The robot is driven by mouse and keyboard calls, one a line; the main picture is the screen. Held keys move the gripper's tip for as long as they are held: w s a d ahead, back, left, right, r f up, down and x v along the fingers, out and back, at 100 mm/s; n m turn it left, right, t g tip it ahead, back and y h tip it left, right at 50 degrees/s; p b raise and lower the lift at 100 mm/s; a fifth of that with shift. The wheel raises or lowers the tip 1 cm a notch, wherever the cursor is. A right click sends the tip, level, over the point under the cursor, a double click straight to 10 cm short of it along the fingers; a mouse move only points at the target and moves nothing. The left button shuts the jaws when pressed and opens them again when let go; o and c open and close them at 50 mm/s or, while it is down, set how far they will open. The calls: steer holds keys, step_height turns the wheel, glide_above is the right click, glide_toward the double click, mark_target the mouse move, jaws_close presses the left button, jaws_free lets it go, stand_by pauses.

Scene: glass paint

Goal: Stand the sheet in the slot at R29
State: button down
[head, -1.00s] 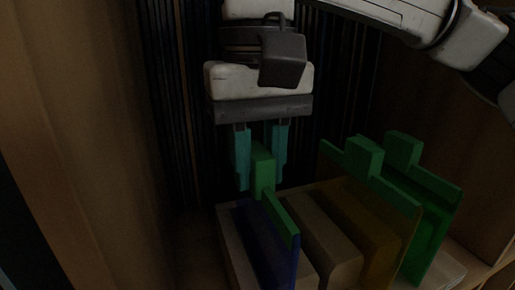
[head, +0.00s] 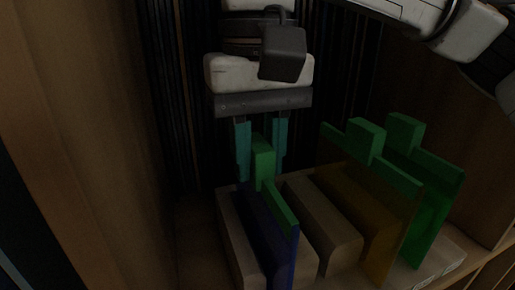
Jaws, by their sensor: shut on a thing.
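A dark blue sheet (head: 270,227) with a green top bar and raised green tab (head: 263,158) stands roughly upright at the left of a wooden rack (head: 240,240). My gripper (head: 261,165) comes from above, its teal fingers on either side of the tab, shut on the blue sheet. The sheet's lower edge is hidden, so I cannot tell whether it is seated in a slot. I cannot read a slot mark R29; the small labels (head: 440,277) at the rack's front right are illegible.
An amber sheet (head: 385,215) and a green sheet (head: 432,215), both with green tabs, stand in the rack to the right. Wooden walls close in at left (head: 110,150) and right (head: 455,125). Dark upright panels stand close behind my gripper.

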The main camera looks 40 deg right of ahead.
steer(key=shift+f, duration=0.1)
steer(key=c, duration=0.8)
jaws_free()
steer(key=shift+o, duration=0.3)
steer(key=o, duration=0.5)
step_height(320, 180, up, 5)
steer(key=p, duration=0.4)
steer(key=shift+r, duration=1.05)
